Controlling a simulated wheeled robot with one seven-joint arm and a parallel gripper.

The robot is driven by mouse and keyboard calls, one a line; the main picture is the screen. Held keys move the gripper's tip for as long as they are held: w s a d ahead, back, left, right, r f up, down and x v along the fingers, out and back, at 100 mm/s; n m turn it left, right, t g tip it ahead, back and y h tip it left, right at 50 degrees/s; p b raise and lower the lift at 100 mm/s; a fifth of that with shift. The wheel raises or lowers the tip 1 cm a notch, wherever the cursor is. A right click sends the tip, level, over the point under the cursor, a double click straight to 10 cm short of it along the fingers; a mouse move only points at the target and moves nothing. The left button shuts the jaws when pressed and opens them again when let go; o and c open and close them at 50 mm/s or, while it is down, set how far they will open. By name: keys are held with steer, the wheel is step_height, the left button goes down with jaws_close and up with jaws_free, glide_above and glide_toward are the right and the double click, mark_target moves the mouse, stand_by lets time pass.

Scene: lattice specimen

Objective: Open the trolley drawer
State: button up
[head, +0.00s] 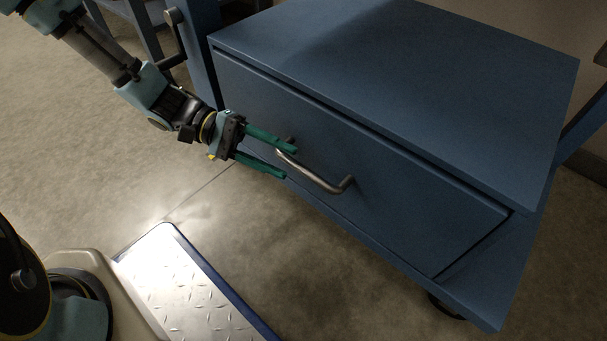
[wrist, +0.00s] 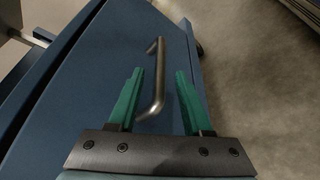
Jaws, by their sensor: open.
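The blue trolley (head: 400,75) stands on the right in the head view. Its drawer (head: 400,205) looks shut, with its front close to flush in the frame. A grey metal bar handle (head: 318,178) sits on the drawer front. My gripper (head: 290,162) is open at the handle's left end, with one green finger above and one below the level of the bar. In the wrist view the handle (wrist: 158,85) runs between the two green fingers (wrist: 156,75), its near end between them. I cannot tell whether either finger touches it.
A metal tread-plate platform (head: 185,285) with a blue edge lies on the floor at lower left. A caster (head: 446,307) shows under the trolley's right corner. Blue uprights (head: 203,45) stand behind my arm. The floor before the drawer (head: 300,265) is clear.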

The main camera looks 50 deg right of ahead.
mark_target(293, 167)
steer(key=b+x, duration=0.1)
steer(key=x, duration=0.3)
steer(key=shift+s+f+b, duration=0.1)
steer(key=shift+f+b, duration=0.1)
steer(key=shift+b, duration=0.1)
steer(key=shift+s+d, duration=0.2)
steer(key=shift+s, duration=0.35)
steer(key=shift+c, duration=0.4)
jaws_close()
